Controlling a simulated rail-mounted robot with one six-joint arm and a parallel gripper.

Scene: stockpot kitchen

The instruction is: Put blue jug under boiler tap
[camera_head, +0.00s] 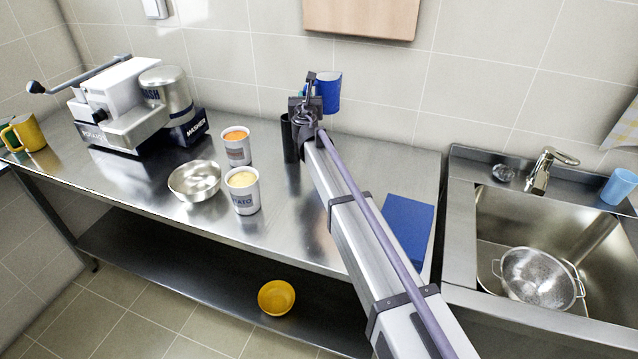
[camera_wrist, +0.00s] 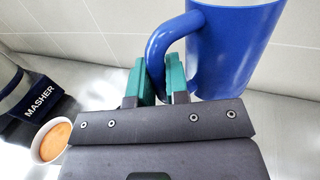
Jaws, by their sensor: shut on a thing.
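The blue jug (camera_head: 329,93) is held in the air above the back of the steel counter, in front of the tiled wall. In the wrist view the jug (camera_wrist: 230,50) fills the upper right, with its curved handle to the left. My gripper (camera_wrist: 160,80) has its green-padded fingers closed on that handle. In the head view my gripper (camera_head: 309,92) is at the far end of my arm, partly covering the jug's left side.
A masher machine (camera_head: 130,108) stands at the counter's left beside a yellow mug (camera_head: 27,133). Two labelled tubs (camera_head: 243,192), a metal bowl (camera_head: 195,181) and a dark cylinder (camera_head: 289,140) stand left of my arm. A blue board (camera_head: 408,228) lies right, before the sink (camera_head: 460,210).

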